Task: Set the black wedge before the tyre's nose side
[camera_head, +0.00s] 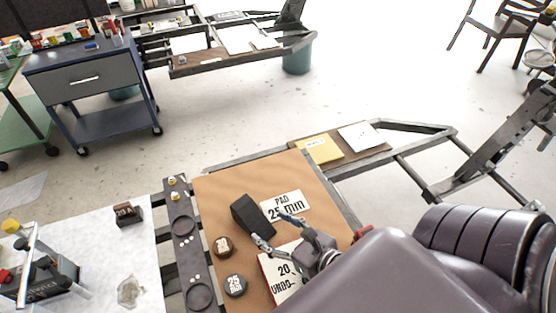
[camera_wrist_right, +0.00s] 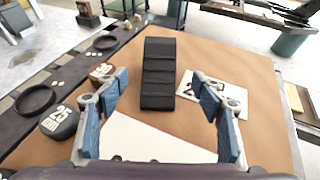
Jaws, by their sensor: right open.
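The black wedge (camera_head: 246,212) lies on the brown board (camera_head: 222,182). In the right wrist view the wedge (camera_wrist_right: 159,75) shows its ridged face and stands beyond the fingertips, roughly centred between them. My right gripper (camera_head: 275,230) is open, with blue-padded fingers. It is over the board on the near side of the wedge. The right wrist view shows its fingers (camera_wrist_right: 161,92) spread wide with nothing held. I see no tyre in either view. My left gripper is not in view.
White cards marked "PAD 25 mm" (camera_head: 287,204) and "20" (camera_head: 277,276) lie on the board. Round weights (camera_head: 223,246) (camera_head: 235,285) sit at its left. A dark strip with round recesses (camera_head: 183,225) borders the board, then a white table (camera_head: 97,232).

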